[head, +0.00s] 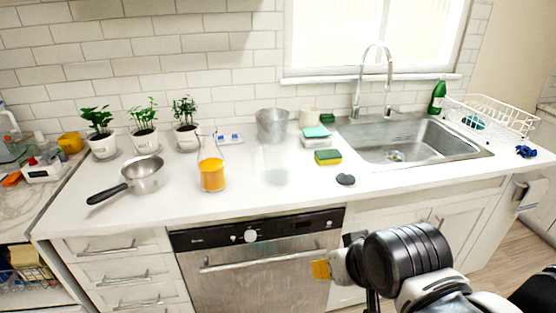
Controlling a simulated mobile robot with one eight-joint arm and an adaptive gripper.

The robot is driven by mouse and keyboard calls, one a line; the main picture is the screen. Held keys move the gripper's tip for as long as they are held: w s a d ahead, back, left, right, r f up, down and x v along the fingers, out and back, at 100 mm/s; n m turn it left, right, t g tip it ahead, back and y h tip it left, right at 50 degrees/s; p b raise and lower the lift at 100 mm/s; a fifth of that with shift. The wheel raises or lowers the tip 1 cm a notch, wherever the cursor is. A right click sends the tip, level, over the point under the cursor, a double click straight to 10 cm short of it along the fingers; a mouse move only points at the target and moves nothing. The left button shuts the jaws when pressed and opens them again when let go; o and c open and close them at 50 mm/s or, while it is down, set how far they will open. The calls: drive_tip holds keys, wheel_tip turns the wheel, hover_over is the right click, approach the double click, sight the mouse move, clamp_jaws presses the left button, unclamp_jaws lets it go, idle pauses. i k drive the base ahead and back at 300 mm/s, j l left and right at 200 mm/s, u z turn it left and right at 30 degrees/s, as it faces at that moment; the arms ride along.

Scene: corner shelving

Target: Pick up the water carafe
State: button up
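A faint, clear vessel (276,168) stands on the white counter near its front edge, in front of a grey metal pot. It looks like the water carafe, but its outline is hard to make out. A glass carafe with orange liquid (212,176) stands upright to its left. My gripper (321,269) is at the lower middle right, in front of the cabinets and below the counter edge, well apart from both vessels. An orange-yellow pad shows at its tip; my arm hides most of the rest, so its opening cannot be made out.
A saucepan (146,174) with a black handle and several potted plants (144,137) stand at left. The metal pot (271,124) is behind the clear vessel. Sponges (328,157) and a dark object (345,180) lie to its right, before the sink (413,139). The front counter strip is mostly clear.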

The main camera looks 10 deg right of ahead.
sight(211, 166)
drive_tip(key=i+j+u, duration=0.2)
drive_tip(key=j, duration=0.2)
drive_tip(key=i+j+u, duration=0.15)
drive_tip(key=j, duration=0.2)
drive_tip(key=i+j+u, duration=0.2)
drive_tip(key=i+j, duration=0.05)
drive_tip(key=j, duration=0.05)
